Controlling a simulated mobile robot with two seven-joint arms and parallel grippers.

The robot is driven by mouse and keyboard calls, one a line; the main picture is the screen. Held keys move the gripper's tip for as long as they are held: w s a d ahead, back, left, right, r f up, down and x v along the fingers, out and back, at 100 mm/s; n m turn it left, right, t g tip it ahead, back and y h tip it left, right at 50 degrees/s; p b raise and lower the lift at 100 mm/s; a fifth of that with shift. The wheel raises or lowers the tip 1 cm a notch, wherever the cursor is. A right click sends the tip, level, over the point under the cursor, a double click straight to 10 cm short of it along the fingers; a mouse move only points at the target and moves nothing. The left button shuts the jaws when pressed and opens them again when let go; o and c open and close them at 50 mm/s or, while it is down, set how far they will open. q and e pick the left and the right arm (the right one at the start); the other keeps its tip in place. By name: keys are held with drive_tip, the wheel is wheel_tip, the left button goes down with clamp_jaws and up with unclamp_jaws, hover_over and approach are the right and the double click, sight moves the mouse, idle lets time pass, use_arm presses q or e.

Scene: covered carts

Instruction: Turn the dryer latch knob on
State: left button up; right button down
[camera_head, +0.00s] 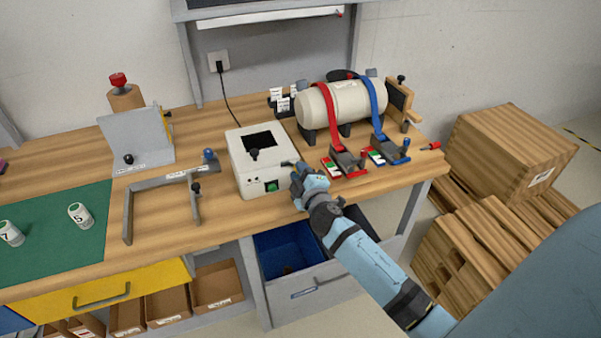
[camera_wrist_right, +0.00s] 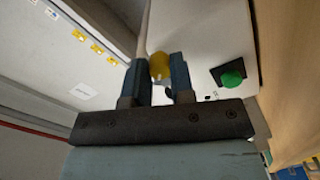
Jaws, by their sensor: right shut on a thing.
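The dryer is a white box (camera_head: 250,178) on the wooden bench, with a dark window and a dark knob (camera_head: 254,154) on top. A green button (camera_head: 272,187) is on its front and also shows in the right wrist view (camera_wrist_right: 232,79). My right gripper (camera_head: 293,168) is at the dryer's right front corner. In the right wrist view its two fingers are shut on a yellow knob (camera_wrist_right: 159,67) beside the dryer's white face. The gripper hides this knob in the head view. How far the knob is turned cannot be told. My left gripper is not in view.
A cream tank (camera_head: 345,103) with red and blue straps stands behind and right, with clamps (camera_head: 345,161) in front. A grey bracket (camera_head: 160,182) stands left of the dryer. A blue bin (camera_head: 285,250) is below the bench edge. Wooden crates (camera_head: 512,145) stand at right.

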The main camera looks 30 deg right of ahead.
drive_tip(key=c, duration=1)
unclamp_jaws()
drive_tip(key=shift+s+a+f, duration=0.1)
drive_tip(key=shift+s+a, duration=0.05)
drive_tip(key=shift+s, duration=0.35)
drive_tip(key=shift+b+v, duration=1.15)
drive_tip(key=shift+v, duration=5.2)
drive_tip(key=shift+a, duration=0.1)
